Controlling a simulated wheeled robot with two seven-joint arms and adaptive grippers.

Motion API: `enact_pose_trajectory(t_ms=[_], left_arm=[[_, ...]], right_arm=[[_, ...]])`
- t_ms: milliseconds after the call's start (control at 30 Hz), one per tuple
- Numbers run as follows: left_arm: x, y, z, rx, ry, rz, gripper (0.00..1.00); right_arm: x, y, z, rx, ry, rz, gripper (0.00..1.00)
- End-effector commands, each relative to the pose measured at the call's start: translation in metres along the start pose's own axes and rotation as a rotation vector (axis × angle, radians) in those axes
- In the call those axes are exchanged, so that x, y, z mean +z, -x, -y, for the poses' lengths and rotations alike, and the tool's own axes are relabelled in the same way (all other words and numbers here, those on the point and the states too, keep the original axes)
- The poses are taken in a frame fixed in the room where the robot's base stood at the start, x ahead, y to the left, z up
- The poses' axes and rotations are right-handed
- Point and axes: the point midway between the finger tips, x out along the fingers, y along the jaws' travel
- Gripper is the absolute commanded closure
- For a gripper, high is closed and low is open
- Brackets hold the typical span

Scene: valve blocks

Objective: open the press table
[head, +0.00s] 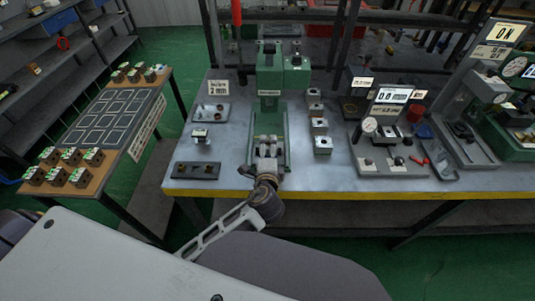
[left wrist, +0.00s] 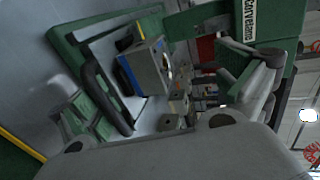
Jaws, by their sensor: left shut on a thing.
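The green press (head: 269,75) stands at the middle of the workbench. Its press table (head: 286,140) is a green tray low at its front. In the left wrist view the tray (left wrist: 68,45) carries a black bar handle (left wrist: 105,95) and a metal block with a blue edge (left wrist: 147,66). My left gripper (head: 267,150) reaches over the tray's front end from the near side. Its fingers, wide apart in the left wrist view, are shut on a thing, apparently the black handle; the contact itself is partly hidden. My right gripper is not in view.
Metal blocks (head: 320,126) stand right of the press. A dark plate (head: 197,170) and small parts lie left. Gauge stations (head: 390,130) fill the right. The bench has a yellow front edge (head: 400,195). A side table (head: 108,115) with several green-topped blocks stands left.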

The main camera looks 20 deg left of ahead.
Motion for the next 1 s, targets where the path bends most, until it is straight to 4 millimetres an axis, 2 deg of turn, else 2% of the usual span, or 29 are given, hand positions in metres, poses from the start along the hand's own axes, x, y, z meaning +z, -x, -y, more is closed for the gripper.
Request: enact_pose_trajectory(t_ms=[33,167,200,600,1000], left_arm=[[0.004,0.012,0.061,-0.101,0.044,-0.009,0.19],[0.004,0.012,0.061,-0.101,0.044,-0.009,0.19],[0.001,0.0,0.012,-0.019,0.002,0.001,0.19],[0.001,0.011,0.009,-0.016,0.001,0.0,0.32],[0.0,0.028,0.008,-0.016,0.003,-0.001,0.35]], right_arm=[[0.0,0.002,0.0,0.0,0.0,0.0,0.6],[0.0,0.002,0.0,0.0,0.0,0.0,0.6],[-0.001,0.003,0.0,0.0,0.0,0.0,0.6],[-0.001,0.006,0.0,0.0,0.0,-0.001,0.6],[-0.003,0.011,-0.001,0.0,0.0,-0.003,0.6]])
